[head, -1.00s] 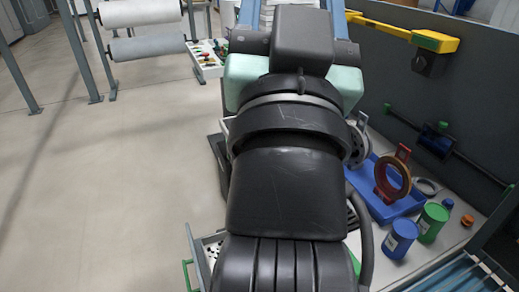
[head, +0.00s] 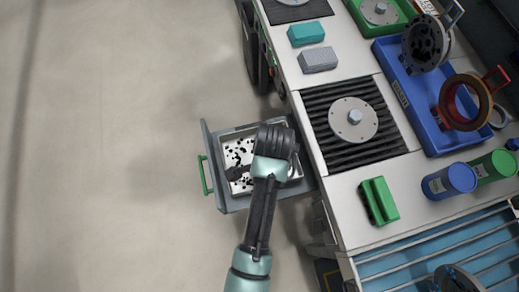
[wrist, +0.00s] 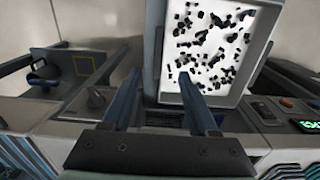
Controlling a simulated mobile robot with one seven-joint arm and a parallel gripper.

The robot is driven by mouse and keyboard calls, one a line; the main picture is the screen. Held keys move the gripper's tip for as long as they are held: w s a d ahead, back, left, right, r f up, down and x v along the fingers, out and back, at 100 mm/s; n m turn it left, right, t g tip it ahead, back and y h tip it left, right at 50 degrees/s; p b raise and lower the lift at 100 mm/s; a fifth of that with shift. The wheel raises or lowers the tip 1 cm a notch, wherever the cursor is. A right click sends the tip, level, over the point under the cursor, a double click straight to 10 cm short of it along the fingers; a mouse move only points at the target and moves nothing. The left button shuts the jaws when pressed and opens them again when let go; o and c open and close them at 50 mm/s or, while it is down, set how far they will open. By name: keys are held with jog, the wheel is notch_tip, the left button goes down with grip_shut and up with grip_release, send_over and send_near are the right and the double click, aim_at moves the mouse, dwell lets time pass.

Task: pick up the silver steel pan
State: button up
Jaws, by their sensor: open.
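The silver steel pan (head: 226,157) appears to be the shallow, light grey-walled rectangular pan inside the pulled-out drawer (head: 234,206). Black bits lie scattered over its pale bottom. The wrist view shows the pan (wrist: 186,98) at upper right, partly cut off by the frame. My gripper (head: 236,173) is over the drawer, and my wrist hides the pan's right part in the head view. In the wrist view my gripper (wrist: 158,76) is open and empty. Its fingers lie to either side of the pan's left wall in the picture; I cannot tell their height above it.
The drawer has a green handle (head: 205,175). Right of it, the bench holds a round metal disc (head: 353,120) on a black grate, a green block (head: 378,200), a blue tray (head: 412,108) and a blue can (head: 449,181). The floor at left is clear.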

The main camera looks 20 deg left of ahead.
notch_tip(320, 180, down, 9)
jog(key=shift+d+f+b, duration=0.1)
jog(key=shift+b, duration=0.3)
jog(key=shift+c, duration=0.2)
grip_shut()
dwell(1.3)
